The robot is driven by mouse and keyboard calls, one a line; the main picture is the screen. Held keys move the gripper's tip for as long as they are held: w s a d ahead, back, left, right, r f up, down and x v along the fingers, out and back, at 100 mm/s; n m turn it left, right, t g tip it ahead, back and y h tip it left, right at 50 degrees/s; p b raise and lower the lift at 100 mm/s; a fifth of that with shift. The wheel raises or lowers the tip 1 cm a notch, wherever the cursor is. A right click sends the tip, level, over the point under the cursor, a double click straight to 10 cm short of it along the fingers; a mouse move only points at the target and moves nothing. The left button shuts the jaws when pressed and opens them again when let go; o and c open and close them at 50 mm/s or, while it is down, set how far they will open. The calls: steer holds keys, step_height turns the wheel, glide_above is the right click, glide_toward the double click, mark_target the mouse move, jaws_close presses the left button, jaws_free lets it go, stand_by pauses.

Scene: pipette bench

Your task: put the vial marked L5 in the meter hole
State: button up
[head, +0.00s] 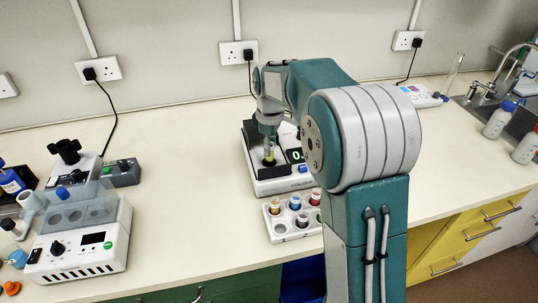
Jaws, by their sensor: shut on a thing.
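My gripper (268,148) points down over the meter (272,187), a white box with a dark top and a small display. It is shut on a small vial (269,158) with a yellowish part showing. The vial is at a dark round spot on the meter's top; I cannot tell whether its lower end is inside the hole or just above it. The hole itself is hidden. The mark on the vial is too small to read. A white rack (280,238) in front of the meter holds several vials with coloured caps and has an empty place at its front left.
A white device with a display (78,247) and bottles stand at the left. A grey box (122,173) sits behind it. The bench (185,190) is clear between these and the meter. Bottles (497,119) and a sink are at the far right.

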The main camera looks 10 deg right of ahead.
steer(key=shift+w+f, duration=0.25)
steer(key=shift+f, duration=0.05)
steer(key=shift+w+f, duration=0.15)
steer(key=shift+f, duration=1.55)
steer(key=shift+f, duration=0.25)
steer(key=o, duration=0.9)
steer(key=shift+o, duration=0.2)
